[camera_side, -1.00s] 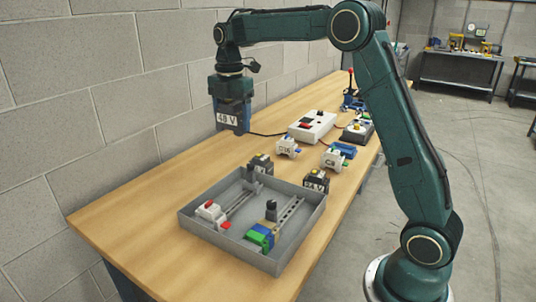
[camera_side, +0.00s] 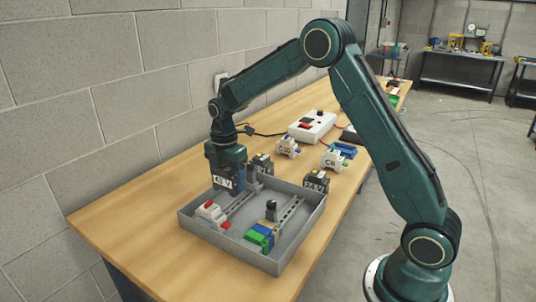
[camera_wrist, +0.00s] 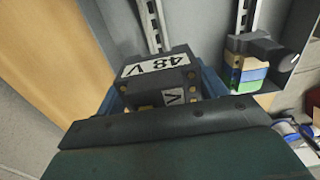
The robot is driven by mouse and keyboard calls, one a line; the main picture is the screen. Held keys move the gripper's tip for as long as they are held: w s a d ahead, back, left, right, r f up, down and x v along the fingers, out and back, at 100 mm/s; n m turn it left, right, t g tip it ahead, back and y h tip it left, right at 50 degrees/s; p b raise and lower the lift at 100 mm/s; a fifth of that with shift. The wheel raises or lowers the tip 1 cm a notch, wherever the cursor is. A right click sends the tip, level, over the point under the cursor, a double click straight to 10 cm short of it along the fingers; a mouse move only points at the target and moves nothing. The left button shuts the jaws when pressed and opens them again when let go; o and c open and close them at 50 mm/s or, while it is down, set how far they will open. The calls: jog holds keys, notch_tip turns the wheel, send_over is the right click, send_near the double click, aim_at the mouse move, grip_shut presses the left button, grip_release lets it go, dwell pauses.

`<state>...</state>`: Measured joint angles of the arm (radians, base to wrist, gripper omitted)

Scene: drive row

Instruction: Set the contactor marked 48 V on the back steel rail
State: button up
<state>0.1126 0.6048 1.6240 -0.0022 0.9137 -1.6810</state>
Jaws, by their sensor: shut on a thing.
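My gripper (camera_side: 222,172) is shut on the contactor marked 48 V (camera_side: 222,184), a dark block with a white label. It holds the contactor above the left part of the grey tray (camera_side: 310,222), near the wall-side edge. In the wrist view the 48 V contactor (camera_wrist: 160,72) sits between the blue fingers, with one steel rail beyond it. Two slotted steel rails lie in the tray: the wall-side rail (camera_side: 240,204) and the right-hand rail (camera_side: 289,213). The contactor looks raised above the wall-side rail; I cannot tell the exact gap.
A red-and-white part (camera_side: 212,213) sits at the near end of the wall-side rail. Green, blue and yellow blocks (camera_side: 260,236) and a dark stop (camera_side: 271,208) are at the right-hand rail. A 24 V contactor (camera_side: 316,182), another dark block (camera_side: 262,163) and white parts (camera_side: 333,158) stand outside the tray.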

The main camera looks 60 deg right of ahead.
jog(key=shift+f, duration=0.25)
jog(key=shift+f, duration=2.8)
jog(key=shift+f, duration=0.55)
jog(key=o, duration=1.3)
jog(key=shift+r, duration=0.1)
notch_tip(320, 180, up, 13)
jog(key=shift+r, duration=0.35)
